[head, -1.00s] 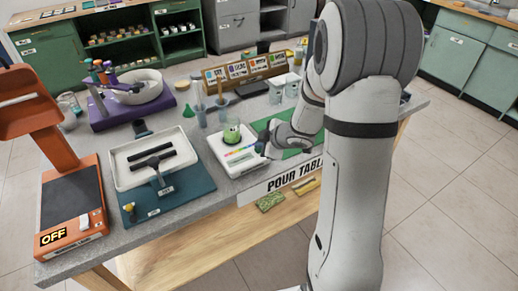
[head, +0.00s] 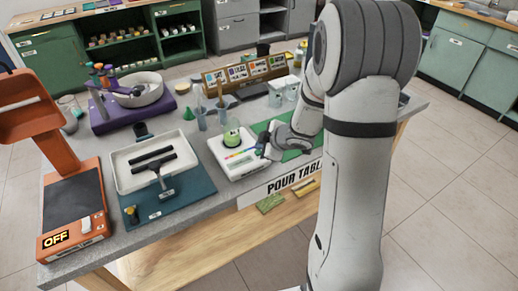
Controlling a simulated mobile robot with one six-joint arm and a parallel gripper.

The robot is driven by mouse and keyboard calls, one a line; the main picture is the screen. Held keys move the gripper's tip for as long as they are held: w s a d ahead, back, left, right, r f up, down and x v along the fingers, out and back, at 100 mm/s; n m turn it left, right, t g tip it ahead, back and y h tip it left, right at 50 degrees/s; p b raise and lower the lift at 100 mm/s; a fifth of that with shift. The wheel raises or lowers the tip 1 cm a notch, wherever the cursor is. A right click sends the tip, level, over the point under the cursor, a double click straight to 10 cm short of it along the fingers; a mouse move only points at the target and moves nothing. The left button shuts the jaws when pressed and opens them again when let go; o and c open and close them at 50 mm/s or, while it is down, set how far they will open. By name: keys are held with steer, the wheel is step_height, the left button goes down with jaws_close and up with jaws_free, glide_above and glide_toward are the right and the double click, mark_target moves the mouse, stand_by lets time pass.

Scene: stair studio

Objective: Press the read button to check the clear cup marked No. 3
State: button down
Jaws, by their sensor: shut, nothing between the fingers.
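A clear cup (head: 232,138) with green contents stands on a white reader device (head: 239,165) near the table's front edge. A strip of colours runs along the device's top in front of the cup. The number on the cup is too small to read. My gripper (head: 262,151) is shut and empty, low at the right front corner of the device. Whether it touches the device, and the button itself, I cannot tell at this size.
A tray with black bars (head: 122,175) stands left of the reader, and an orange machine marked OFF (head: 100,215) stands at the far left. A purple stand with a white bowl (head: 155,97) is behind. A green mat (head: 259,127) lies under my arm.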

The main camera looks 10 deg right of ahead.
steer(key=shift+r, duration=0.25)
step_height(320, 180, up, 5)
steer(key=p, duration=0.5)
stand_by(0.7)
